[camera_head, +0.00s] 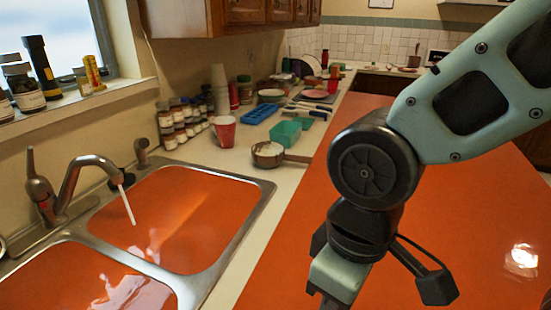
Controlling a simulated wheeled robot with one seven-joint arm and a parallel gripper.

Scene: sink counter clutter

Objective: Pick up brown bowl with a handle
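The brown bowl with a handle (268,155) stands on the pale counter strip right of the sink. It looks like a small round pan with a pale inside, and its handle points right toward the orange counter edge. My gripper (343,276) is low in the view, nearer to me and right of the bowl, clearly apart from it. Its lower end runs to the picture's bottom edge, so its fingertips are not clear. I see nothing held in it.
A teal container (286,133), a blue tray (259,114) and a red cup (225,131) stand behind the bowl. Several jars line the wall at left. The double sink (247,222) and faucet (72,188) lie left. The orange surface (470,225) is largely bare.

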